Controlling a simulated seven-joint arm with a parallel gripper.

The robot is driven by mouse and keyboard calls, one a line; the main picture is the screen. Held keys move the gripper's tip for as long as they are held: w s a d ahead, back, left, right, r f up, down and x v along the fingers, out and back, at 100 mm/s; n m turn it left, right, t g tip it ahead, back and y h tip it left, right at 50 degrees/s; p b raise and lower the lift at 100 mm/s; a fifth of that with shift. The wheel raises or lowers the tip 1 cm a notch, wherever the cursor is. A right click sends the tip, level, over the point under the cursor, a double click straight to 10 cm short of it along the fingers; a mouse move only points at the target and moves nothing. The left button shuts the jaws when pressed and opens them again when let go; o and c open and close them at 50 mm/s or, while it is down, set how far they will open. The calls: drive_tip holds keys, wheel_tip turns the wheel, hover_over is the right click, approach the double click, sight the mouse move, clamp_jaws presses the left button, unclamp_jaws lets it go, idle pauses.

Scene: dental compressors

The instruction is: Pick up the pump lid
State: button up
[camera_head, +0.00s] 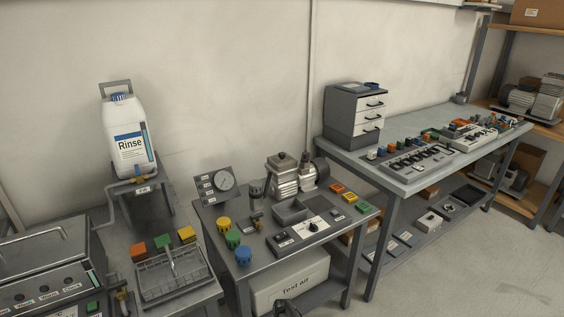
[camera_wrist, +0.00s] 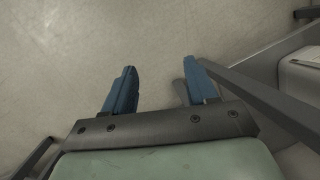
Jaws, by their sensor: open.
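A small metal pump (camera_head: 284,182) stands towards the back of the middle grey table, with a squarish cap on top that looks like the pump lid (camera_head: 283,160). The lid appears seated on the pump body; at this size I cannot tell whether it is loose. My gripper (camera_wrist: 159,66) shows in the wrist view with two blue fingers spread apart and nothing between them. Bare floor lies beyond the fingers. The pump and lid are not in the wrist view, and the gripper is well away from them.
The middle table (camera_head: 215,215) also holds a gauge panel (camera_head: 215,186), yellow, green and blue knobs, and a grey tray (camera_head: 291,210). A white "Test Air" box (camera_head: 290,283) sits below it. A grey table frame (camera_wrist: 262,95) is right of my fingers in the wrist view.

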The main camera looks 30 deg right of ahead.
drive_tip(key=w+d+r+m+t, duration=0.15)
drive_tip(key=w+d+r, duration=0.25)
drive_tip(key=d, duration=0.7)
drive_tip(key=w+d+r+m+t+h, duration=0.15)
drive_tip(key=w+d+r, duration=0.3)
drive_tip(key=d, duration=0.55)
drive_tip(key=w+d+r+t+y, duration=0.1)
drive_tip(key=w+d+r+t, duration=0.3)
drive_tip(key=d, duration=0.7)
drive_tip(key=s+d+r+m+t+h, duration=0.15)
drive_tip(key=s+d+r, duration=0.25)
drive_tip(key=d+r, duration=1.2)
drive_tip(key=s+d+r+t+h, duration=0.2)
drive_tip(key=s+d+r, duration=0.2)
drive_tip(key=d+r, duration=1.2)
wheel_tip(320, 180, up, 22)
drive_tip(key=n+g, duration=0.8)
drive_tip(key=n, duration=1.8)
hover_over(282, 153)
drive_tip(key=a, duration=0.2)
drive_tip(key=shift+m, duration=0.25)
drive_tip(key=f, duration=0.4)
drive_tip(key=d+f, duration=0.1)
drive_tip(key=f, duration=0.8)
drive_tip(key=shift+s+d+f, duration=0.1)
drive_tip(key=shift+d+f, duration=0.25)
drive_tip(key=shift+f, duration=0.05)
drive_tip(key=shift+r, duration=0.1)
clamp_jaws()
